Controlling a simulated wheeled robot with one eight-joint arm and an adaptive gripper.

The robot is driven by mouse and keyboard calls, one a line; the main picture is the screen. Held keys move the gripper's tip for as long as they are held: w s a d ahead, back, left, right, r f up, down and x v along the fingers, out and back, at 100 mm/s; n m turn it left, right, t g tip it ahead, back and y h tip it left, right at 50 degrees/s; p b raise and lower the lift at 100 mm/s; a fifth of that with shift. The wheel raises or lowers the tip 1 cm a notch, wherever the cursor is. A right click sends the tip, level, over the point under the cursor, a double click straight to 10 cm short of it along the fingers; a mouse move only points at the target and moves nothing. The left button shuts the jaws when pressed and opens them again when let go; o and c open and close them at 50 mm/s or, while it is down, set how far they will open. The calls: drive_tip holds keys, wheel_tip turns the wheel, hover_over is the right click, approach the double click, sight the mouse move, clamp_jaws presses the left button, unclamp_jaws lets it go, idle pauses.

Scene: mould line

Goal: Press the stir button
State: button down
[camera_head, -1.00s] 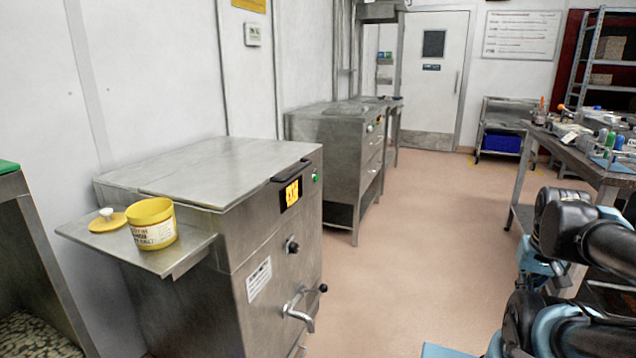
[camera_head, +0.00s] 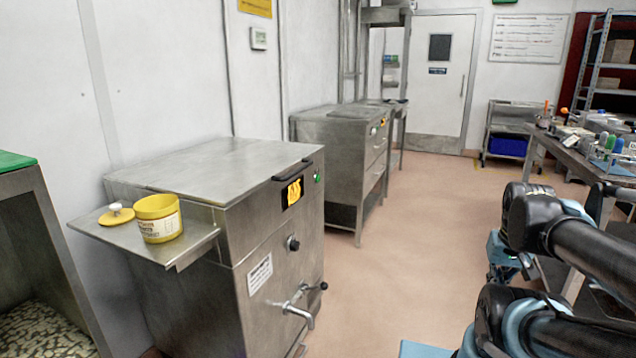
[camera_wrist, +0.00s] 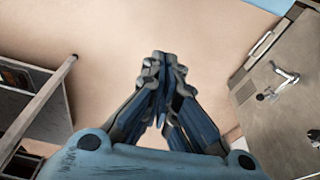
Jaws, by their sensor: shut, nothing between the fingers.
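A steel tank (camera_head: 268,259) stands at centre left in the head view. Its front has a small green button (camera_head: 318,177) beside an orange-digit display (camera_head: 292,193), and a black knob (camera_head: 293,243) lower down. I cannot read which control is marked stir. My gripper (camera_wrist: 163,60) is shut and empty, its fingertips together over the floor in the wrist view. The tank's front (camera_wrist: 285,112) shows at the right there, well apart from the fingers. The green button is not visible in the wrist view.
A tap (camera_head: 303,307) sticks out low on the tank front. A side shelf (camera_head: 188,246) holds a yellow tub (camera_head: 158,217) and lid (camera_head: 117,214). A workbench (camera_head: 570,156) stands at the right. The floor (camera_head: 418,235) between is clear.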

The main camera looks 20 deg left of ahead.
sight(318, 178)
drive_tip(key=w+a+r+n+t+y, duration=0.1)
drive_tip(key=w+a+r+n+t, duration=0.15)
drive_tip(key=w+a, duration=0.5)
drive_tip(key=w+a+r+n+t+y, duration=0.1)
drive_tip(key=w+a+r+n+y, duration=0.2)
drive_tip(key=w, duration=0.7)
drive_tip(key=w+a+r+n+t, duration=0.2)
drive_tip(key=w+a, duration=0.5)
drive_tip(key=w, duration=0.2)
drive_tip(key=w+a+f+n+t+y, duration=0.1)
drive_tip(key=w+a, duration=0.3)
drive_tip(key=a, duration=0.5)
drive_tip(key=w+a+f+n+t+y, duration=0.1)
drive_tip(key=w+a+n+y, duration=0.2)
drive_tip(key=a, duration=0.7)
drive_tip(key=w+a+f+n+t+y, duration=0.1)
drive_tip(key=w+a+n, duration=0.1)
drive_tip(key=w+a, duration=0.5)
drive_tip(key=a, duration=0.2)
drive_tip(key=shift+a+f+y, duration=0.2)
drive_tip(key=shift+a+y, duration=0.1)
drive_tip(key=shift+y, duration=0.1)
drive_tip(key=a, duration=0.8)
drive_tip(key=shift+w+a, duration=0.35)
drive_tip(key=shift+w, duration=0.05)
drive_tip(key=shift+a, duration=0.2)
